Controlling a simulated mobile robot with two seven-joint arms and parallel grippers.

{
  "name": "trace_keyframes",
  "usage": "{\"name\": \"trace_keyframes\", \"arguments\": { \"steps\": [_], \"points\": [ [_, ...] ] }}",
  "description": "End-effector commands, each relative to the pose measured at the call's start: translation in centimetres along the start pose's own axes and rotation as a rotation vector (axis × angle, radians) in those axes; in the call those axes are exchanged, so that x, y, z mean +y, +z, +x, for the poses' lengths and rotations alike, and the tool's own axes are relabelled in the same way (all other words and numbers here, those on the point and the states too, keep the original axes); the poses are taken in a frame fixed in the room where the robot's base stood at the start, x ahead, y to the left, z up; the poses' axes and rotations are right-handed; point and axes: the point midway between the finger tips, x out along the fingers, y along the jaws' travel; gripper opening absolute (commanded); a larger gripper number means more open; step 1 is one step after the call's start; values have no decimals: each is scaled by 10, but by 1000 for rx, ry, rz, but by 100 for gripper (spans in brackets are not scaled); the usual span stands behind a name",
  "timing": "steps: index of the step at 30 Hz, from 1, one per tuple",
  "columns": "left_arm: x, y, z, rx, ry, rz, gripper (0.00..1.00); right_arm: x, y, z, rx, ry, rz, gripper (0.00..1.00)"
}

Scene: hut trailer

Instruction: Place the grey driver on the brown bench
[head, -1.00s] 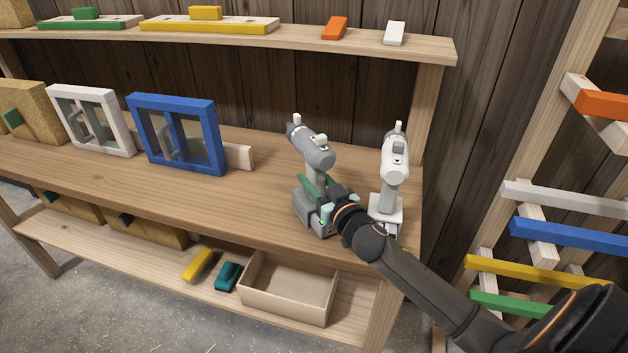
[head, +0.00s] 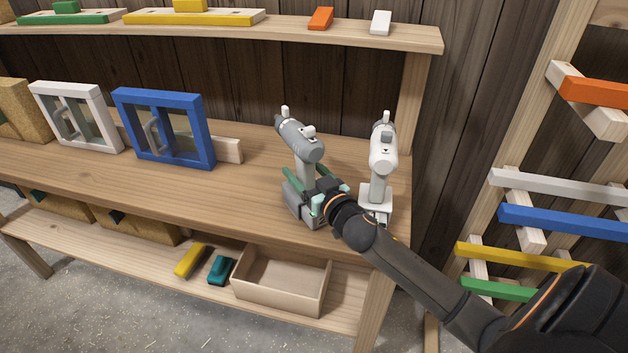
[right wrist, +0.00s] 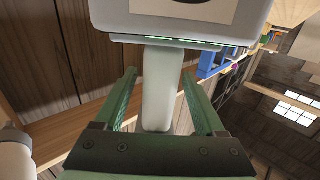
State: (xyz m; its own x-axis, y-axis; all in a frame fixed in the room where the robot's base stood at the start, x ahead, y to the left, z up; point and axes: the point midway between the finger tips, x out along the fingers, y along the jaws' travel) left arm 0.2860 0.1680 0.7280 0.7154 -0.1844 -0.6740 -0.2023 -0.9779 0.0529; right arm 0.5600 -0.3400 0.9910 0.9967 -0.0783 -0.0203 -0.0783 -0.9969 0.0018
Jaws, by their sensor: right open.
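The grey driver (head: 303,142) stands upright, its base on the brown bench (head: 245,190) near the right end. My right gripper (head: 304,187) is at the driver's handle, low, just above the base. In the right wrist view the open green fingers (right wrist: 159,80) stand on either side of the pale handle (right wrist: 157,95), with gaps beside it. The fingers and wrist hide part of the lower handle and base in the head view. My left gripper is in neither view.
A white driver (head: 382,160) stands close to the right of the grey one. A blue-framed window (head: 205,130) and a white-framed window (head: 105,118) stand left. An open box (head: 283,300) is on the lower shelf. Free bench top lies left of the driver.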

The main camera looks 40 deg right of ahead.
Motion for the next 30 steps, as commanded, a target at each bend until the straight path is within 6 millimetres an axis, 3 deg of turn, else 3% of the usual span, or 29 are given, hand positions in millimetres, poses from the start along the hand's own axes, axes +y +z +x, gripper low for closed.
{"name": "trace_keyframes", "arguments": {
  "steps": [18,24,30],
  "points": [
    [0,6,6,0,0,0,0,0,2,-96,-2,0,2,72],
    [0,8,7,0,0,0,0,0,2,-114,-1,1,3,72],
    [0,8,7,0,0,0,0,0,0,-119,0,0,1,72]
  ]
}}
